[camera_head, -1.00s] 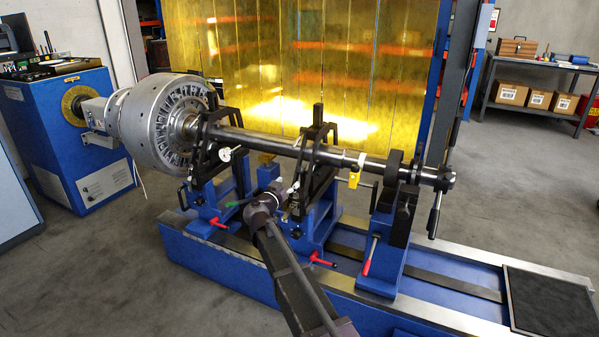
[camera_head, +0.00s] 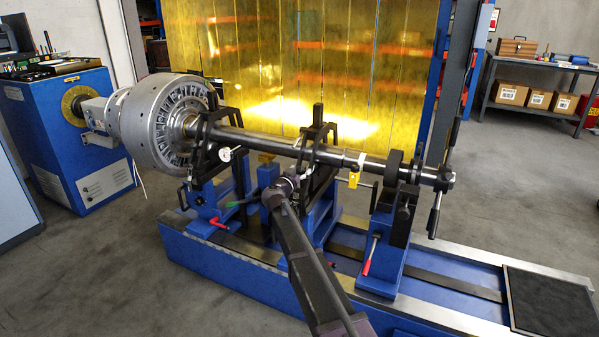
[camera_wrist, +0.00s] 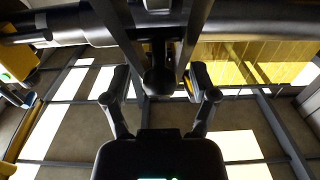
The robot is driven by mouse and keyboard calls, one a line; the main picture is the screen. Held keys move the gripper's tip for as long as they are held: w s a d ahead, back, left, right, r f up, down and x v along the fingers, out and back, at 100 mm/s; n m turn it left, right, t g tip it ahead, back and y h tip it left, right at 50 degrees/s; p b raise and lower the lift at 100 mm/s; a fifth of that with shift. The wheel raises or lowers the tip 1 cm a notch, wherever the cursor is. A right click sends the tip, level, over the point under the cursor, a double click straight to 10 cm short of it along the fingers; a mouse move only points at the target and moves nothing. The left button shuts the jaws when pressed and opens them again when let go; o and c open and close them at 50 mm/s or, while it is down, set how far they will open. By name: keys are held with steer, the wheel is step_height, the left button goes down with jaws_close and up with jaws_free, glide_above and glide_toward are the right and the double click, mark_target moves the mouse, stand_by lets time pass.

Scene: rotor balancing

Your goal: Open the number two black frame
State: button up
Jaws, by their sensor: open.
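Two black frames stand around the shaft (camera_head: 255,140) in the head view: one (camera_head: 203,150) close to the rotor (camera_head: 160,120), one (camera_head: 322,135) at mid-shaft. I see no number on either. Both look closed over the shaft. My gripper (camera_head: 288,183) is at the near side of the mid-shaft frame, and its fingertips are hard to make out there. In the wrist view my gripper (camera_wrist: 160,88) is open, its fingers on either side of a dark rounded knob (camera_wrist: 158,78) between two frame bars (camera_wrist: 110,28). I cannot tell whether they touch it.
A blue pedestal (camera_head: 385,250) with a red-handled lever (camera_head: 369,260) stands right of the mid-shaft frame. A dial gauge (camera_head: 226,155) is by the rotor-side frame. The blue bed's right end is clear up to a black mat (camera_head: 550,300).

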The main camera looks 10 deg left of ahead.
jaws_close()
steer(key=shift+a, duration=0.1)
steer(key=shift+a+r+p, duration=0.1)
steer(key=shift+r+p, duration=0.05)
steer(key=shift+p, duration=0.15)
